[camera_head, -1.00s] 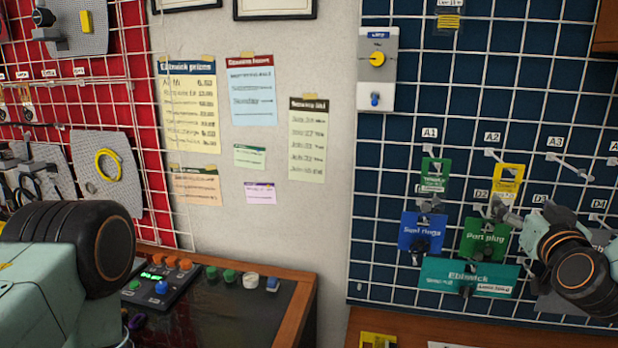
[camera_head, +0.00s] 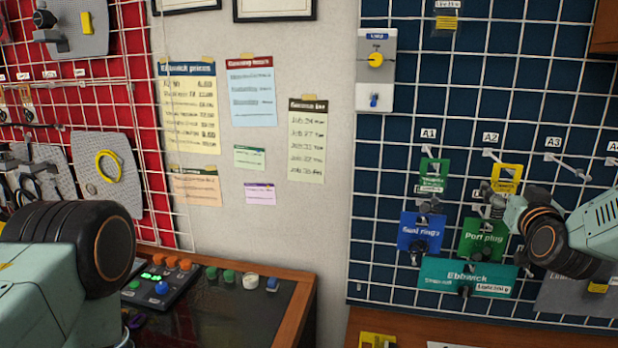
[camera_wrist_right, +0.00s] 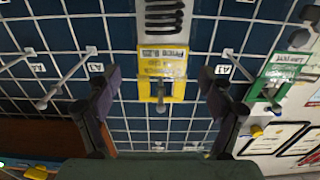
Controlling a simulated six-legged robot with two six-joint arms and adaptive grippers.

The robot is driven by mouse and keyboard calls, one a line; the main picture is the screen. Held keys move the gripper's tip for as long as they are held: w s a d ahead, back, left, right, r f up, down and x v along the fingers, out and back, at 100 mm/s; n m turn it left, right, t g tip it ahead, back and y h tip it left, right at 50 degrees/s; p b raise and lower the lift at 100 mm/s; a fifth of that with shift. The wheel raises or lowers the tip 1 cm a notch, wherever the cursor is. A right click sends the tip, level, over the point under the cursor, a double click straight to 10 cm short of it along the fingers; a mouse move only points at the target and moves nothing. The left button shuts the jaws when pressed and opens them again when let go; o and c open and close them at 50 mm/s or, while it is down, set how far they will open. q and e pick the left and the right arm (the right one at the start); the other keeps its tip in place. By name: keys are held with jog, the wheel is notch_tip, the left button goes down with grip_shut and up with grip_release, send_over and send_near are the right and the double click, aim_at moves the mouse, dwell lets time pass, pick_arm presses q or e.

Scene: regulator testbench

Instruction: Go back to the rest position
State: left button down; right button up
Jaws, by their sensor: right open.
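My right gripper (camera_head: 490,205) is in front of the dark blue pegboard (camera_head: 470,90) at the right, just below the yellow card (camera_head: 506,178) on peg A2. In the right wrist view its two dark fingers (camera_wrist_right: 160,88) stand wide apart with nothing between their tips. The yellow card (camera_wrist_right: 160,88) shows in the gap behind them, on a peg, and I cannot tell the distance. Part of my left arm (camera_head: 70,255) shows at the lower left of the head view. My left gripper is out of view.
Green (camera_head: 434,174), blue (camera_head: 420,232) and green Port plug (camera_head: 484,240) cards hang near the right gripper, with a wide teal Ebbwick card (camera_head: 467,276) below. Bare pegs A3 (camera_head: 568,165) stick out to the right. A control panel (camera_head: 165,285) sits on the bench at the lower left.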

jog(key=x, duration=0.2)
jog(key=shift+w, duration=0.35)
jog(key=shift+s+a+r+p, duration=0.2)
jog(key=shift+s+r+p, duration=0.1)
jog(key=shift+s+p, duration=0.35)
jog(key=p+v, duration=0.4)
jog(key=v, duration=0.5)
jog(key=shift+r, duration=0.4)
jog(key=shift+w, duration=0.15)
